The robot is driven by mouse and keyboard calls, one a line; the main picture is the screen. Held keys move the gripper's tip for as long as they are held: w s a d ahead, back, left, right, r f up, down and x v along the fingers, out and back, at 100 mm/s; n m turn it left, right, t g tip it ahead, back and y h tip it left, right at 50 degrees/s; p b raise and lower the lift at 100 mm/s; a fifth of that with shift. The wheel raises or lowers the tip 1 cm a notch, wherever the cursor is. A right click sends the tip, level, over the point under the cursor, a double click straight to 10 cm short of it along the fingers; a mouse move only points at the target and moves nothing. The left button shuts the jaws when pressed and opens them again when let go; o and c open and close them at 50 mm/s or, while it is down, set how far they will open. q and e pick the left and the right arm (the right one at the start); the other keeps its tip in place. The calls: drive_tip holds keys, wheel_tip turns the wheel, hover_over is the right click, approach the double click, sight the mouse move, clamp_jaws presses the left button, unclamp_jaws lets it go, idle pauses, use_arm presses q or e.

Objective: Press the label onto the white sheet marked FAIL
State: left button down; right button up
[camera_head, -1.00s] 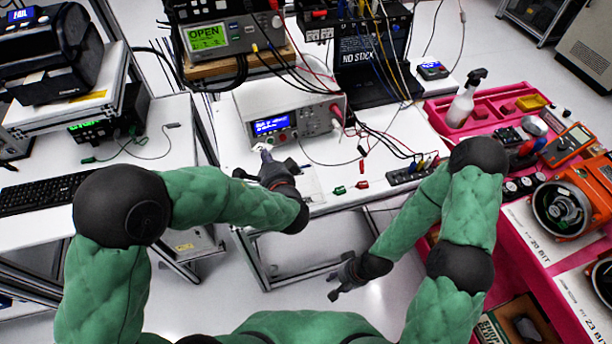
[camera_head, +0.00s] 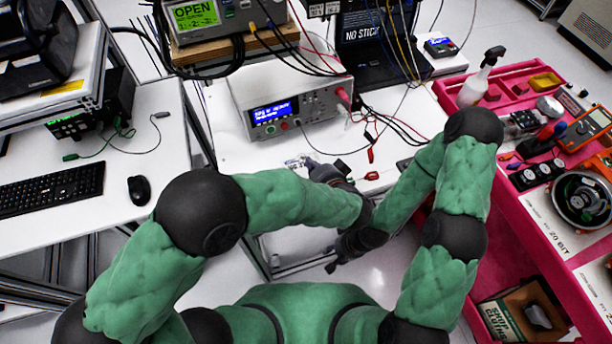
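My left gripper (camera_head: 309,166) is over the white middle table, just in front of the bench meter. A small whitish piece with dark marks, apparently the label (camera_head: 295,162), is at its fingertips. The fingers look closed on it, though they are small in view. My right gripper (camera_head: 333,267) hangs low in front of the table edge, with nothing seen in it; its finger opening is unclear. I cannot make out a sheet marked FAIL. My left forearm covers part of the tabletop near the front edge.
The bench meter (camera_head: 280,106) with a blue display stands behind the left gripper. Red clips (camera_head: 371,175) and cables lie to its right. A pink table (camera_head: 520,235) with tools stands right. A keyboard (camera_head: 52,193) and mouse (camera_head: 139,190) are on the left table.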

use_arm(q)
wheel_tip(320, 180, down, 7)
drive_tip(key=b, duration=0.3)
drive_tip(key=shift+r+b, duration=0.2)
drive_tip(key=shift+b, duration=0.15)
drive_tip(key=shift+f+b, duration=0.55)
drive_tip(key=c, duration=1.6)
unclamp_jaws()
drive_tip(key=shift+p+v, duration=1.2)
drive_tip(key=shift+v, duration=2.85)
